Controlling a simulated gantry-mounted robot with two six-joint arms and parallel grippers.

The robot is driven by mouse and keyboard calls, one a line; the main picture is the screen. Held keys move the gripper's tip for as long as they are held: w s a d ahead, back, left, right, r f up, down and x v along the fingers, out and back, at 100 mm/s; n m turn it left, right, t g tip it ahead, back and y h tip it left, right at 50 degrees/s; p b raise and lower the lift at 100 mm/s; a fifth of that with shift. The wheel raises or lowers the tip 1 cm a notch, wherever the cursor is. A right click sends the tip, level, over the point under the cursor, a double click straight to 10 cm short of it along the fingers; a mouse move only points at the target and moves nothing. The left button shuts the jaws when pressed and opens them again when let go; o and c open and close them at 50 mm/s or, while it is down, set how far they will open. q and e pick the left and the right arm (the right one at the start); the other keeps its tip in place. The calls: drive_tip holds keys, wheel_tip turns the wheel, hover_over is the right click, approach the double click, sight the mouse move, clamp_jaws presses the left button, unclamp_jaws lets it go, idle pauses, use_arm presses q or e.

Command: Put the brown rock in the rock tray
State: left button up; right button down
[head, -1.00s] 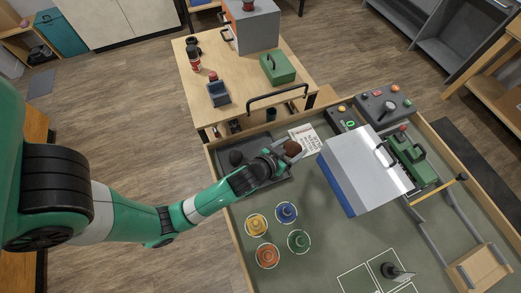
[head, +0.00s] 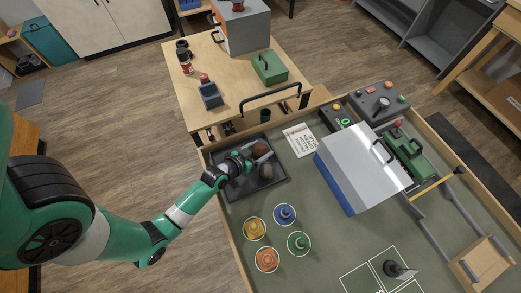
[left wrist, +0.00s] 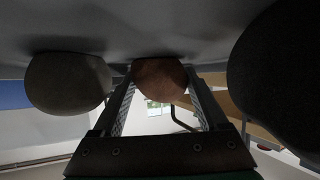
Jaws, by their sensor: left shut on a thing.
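The brown rock (head: 260,150) is between the fingers of my left gripper (head: 257,159), over the dark rock tray (head: 240,192). In the left wrist view the rock (left wrist: 160,80) sits between both shut fingers, close against the grey tray surface. I cannot tell whether it touches the tray floor. A grey rock (left wrist: 68,83) and a black rock (left wrist: 283,75) lie on either side of it in the wrist view. In the head view one dark rock (head: 266,171) shows beside the gripper. My right gripper is not in view.
A paper sheet (head: 300,139) lies right of the tray, then a large white and blue box (head: 365,165). Several coloured knobs (head: 284,214) stand in front of the tray. A wooden rim (head: 226,222) edges the table.

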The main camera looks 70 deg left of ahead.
sight(258, 151)
use_arm(q)
drive_tip(key=o, duration=1.3)
drive_tip(key=shift+c, duration=0.2)
drive_tip(key=shift+r, duration=0.2)
drive_tip(key=shift+v, duration=1.95)
